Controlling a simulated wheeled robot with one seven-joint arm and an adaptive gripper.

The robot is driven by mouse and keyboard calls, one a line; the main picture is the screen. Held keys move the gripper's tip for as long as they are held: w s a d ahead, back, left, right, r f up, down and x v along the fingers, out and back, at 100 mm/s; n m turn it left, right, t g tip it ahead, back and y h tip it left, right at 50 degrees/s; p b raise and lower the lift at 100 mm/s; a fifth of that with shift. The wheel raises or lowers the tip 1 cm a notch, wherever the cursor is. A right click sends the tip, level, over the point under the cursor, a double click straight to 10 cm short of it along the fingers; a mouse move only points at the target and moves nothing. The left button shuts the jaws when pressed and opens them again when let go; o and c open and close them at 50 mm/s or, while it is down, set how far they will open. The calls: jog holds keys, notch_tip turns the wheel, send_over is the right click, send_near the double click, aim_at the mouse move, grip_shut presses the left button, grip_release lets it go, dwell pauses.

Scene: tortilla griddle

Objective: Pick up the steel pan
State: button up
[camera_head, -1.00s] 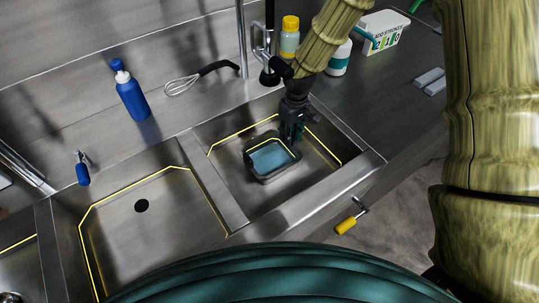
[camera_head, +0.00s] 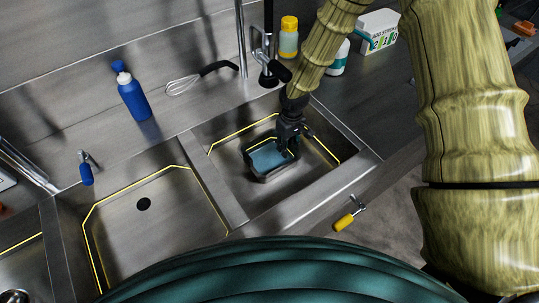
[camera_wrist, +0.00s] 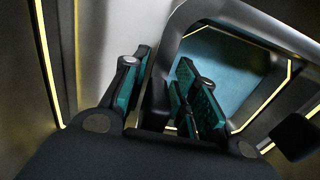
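The steel pan (camera_head: 248,165) is a rectangular pan with rounded corners and blue contents (camera_head: 268,158). It sits in the right-hand sink basin (camera_head: 240,200). My gripper (camera_head: 290,147) points down at the pan's far right side. In the wrist view, the pan's rim (camera_wrist: 163,65) passes between the two fingers of my gripper (camera_wrist: 165,72). One green-padded finger is outside the wall and the other is inside, over the blue area. The fingers are apart with gaps beside the rim, so they do not look closed on it. The lower wall is hidden by the fingers.
A faucet (camera_head: 266,55), a whisk (camera_head: 190,82), a blue bottle (camera_head: 132,98) and a yellow-capped bottle (camera_head: 289,38) stand or lie behind. A yellow-handled valve (camera_head: 346,220) is on the front.

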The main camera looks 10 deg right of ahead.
grip_shut()
jog(key=shift+r, duration=0.1)
